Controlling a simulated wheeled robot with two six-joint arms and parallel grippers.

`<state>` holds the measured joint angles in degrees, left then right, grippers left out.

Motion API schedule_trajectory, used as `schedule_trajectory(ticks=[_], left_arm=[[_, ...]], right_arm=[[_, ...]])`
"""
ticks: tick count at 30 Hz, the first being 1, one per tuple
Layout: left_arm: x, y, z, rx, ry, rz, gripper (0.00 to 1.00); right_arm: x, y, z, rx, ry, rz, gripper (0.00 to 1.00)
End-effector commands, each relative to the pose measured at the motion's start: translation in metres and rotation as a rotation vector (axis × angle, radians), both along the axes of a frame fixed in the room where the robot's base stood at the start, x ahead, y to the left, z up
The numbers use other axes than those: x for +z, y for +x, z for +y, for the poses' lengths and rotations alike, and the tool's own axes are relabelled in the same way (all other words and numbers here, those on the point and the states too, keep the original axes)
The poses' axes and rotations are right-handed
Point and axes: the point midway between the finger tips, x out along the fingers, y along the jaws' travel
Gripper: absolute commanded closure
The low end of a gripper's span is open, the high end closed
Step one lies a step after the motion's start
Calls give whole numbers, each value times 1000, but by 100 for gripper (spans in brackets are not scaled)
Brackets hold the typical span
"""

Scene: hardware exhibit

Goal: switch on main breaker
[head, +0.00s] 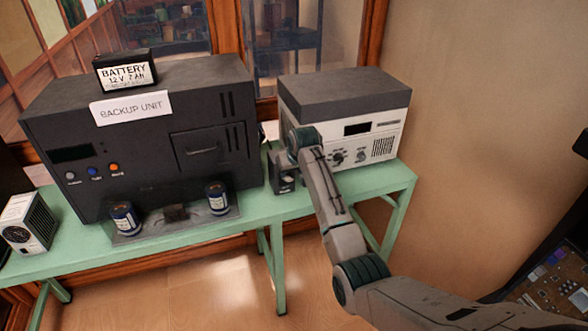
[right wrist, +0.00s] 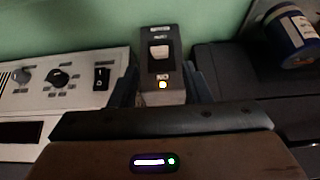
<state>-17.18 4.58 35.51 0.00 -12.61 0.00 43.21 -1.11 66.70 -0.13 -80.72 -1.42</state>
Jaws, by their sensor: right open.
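A small dark breaker box (head: 286,187) stands on the green table between the black backup unit and the white-fronted unit. In the right wrist view the breaker box (right wrist: 158,50) shows a pale rocker on its face, small lettering and a lit spot near its close end. My right gripper (right wrist: 160,82) is open, with one dark finger on each side of the box's near end. Whether the fingers touch it I cannot tell. In the head view my right gripper (head: 284,160) is over the box and partly hides it. My left gripper is not in view.
The backup unit (head: 140,150) carries a battery (head: 125,72). The white-fronted unit (head: 385,130) has knobs and a black switch (right wrist: 102,77). A small white box (head: 28,222) sits at left. The green table's (head: 70,250) front strip is partly clear.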

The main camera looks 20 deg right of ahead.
Motion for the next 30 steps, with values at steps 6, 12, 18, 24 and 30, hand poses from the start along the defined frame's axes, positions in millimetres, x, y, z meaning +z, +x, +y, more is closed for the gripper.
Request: schedule_trajectory(ticks=[6,12,18,24,30], left_arm=[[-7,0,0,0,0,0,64],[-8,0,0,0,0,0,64],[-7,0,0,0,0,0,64],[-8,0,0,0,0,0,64],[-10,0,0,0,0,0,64]], right_arm=[[21,-13,0,0,0,0,56],[27,-16,0,0,0,2,56],[27,-16,0,0,0,2,56],[23,-17,-1,0,0,5,56],[-57,-34,-7,-8,-5,48,56]])
